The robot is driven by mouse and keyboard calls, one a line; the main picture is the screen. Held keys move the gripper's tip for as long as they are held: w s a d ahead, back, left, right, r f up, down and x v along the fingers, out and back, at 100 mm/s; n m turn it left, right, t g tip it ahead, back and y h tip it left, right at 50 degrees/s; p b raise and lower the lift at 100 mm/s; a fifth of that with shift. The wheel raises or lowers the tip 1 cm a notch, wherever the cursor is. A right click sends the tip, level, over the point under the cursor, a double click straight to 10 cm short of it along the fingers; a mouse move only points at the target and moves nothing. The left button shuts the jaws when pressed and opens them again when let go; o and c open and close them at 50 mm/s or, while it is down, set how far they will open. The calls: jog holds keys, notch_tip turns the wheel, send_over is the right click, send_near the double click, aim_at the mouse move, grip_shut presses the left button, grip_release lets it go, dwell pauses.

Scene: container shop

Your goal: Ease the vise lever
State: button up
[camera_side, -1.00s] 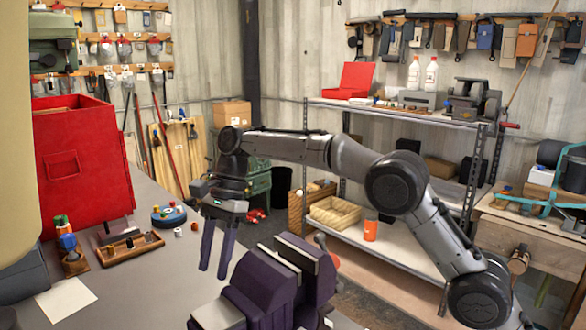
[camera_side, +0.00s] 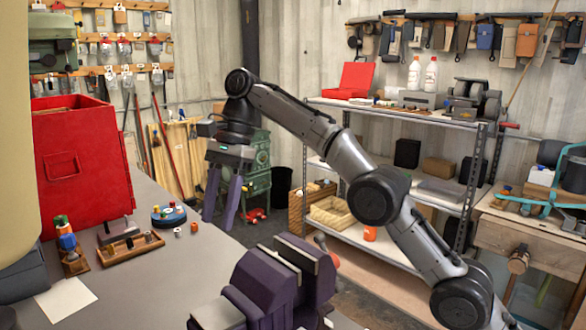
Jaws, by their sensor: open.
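The purple vise (camera_side: 258,286) stands at the front edge of the grey workbench. Its jaws have pale metal plates on top. A lever with a reddish-orange end (camera_side: 334,261) shows at the right side of the vise, partly hidden behind the jaw. My gripper (camera_side: 222,222) hangs with its two purple fingers pointing down, above and to the left of the vise in the picture. The fingers are apart with nothing between them. They do not touch the vise or its lever.
A red cabinet (camera_side: 84,165) stands on the bench at left. A wooden tool holder (camera_side: 130,248), a round blue holder (camera_side: 168,216) and paper (camera_side: 64,300) lie near it. A metal shelf (camera_side: 395,115) stands behind my arm. The bench middle is clear.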

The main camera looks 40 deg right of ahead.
jog(key=s+d+r+n+t+h, duration=0.1)
jog(key=s+d+r+n+t, duration=0.2)
jog(key=s+d+r+n, duration=0.2)
jog(key=shift+s+d+r, duration=1.65)
jog(key=shift+s, duration=1)
